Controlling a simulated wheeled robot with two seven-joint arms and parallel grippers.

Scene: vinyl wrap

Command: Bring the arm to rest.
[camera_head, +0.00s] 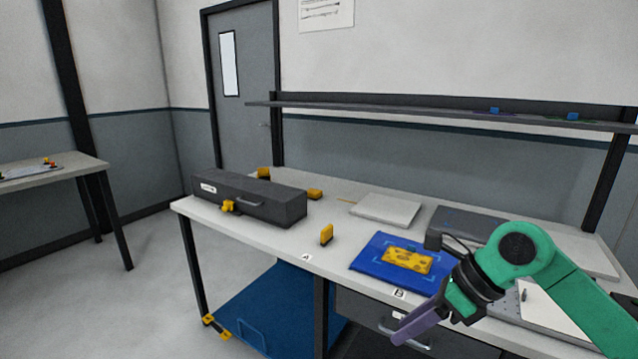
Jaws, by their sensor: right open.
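My right arm comes in from the right edge, green with a dark wrist. My right gripper (415,325) has purple fingers that point down and left, in front of the workbench's front edge and over the drawer front. It is open, and I see nothing between its fingers. My left gripper is not in view. The workbench (345,245) has a light top. A blue mat (368,263) lies on it, with a yellow perforated piece (407,260) on the mat, just up and left of my right gripper and apart from it.
A long dark box (250,203) stands at the bench's left, with small yellow blocks around it. One yellow block (326,234) stands near the front edge. A pale flat slab (386,209) lies behind the mat. A shelf (420,112) spans the back. Another table (60,172) stands far left.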

